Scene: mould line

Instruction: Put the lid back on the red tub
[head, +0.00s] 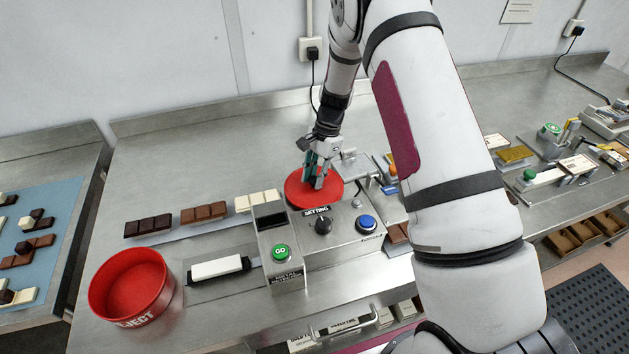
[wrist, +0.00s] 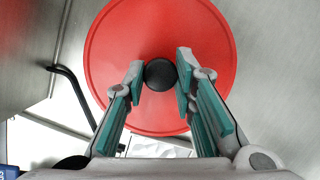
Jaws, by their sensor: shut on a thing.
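The red lid (head: 298,194) is a flat disc with a black knob (wrist: 160,74) at its centre. My gripper (head: 316,180) is shut on the knob, with a finger on each side of it in the wrist view (wrist: 160,75). In the head view the lid is over the back of the grey control box; I cannot tell whether it touches it. The red tub (head: 130,285), marked REJECT, stands open at the front left of the steel table. Its inside looks empty.
The control box (head: 345,245) has a green GO button, a black dial and a blue button. Chocolate bars (head: 204,212) lie in a row left of it. A white block (head: 216,267) lies between the tub and the box. Bare steel lies behind the bars.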

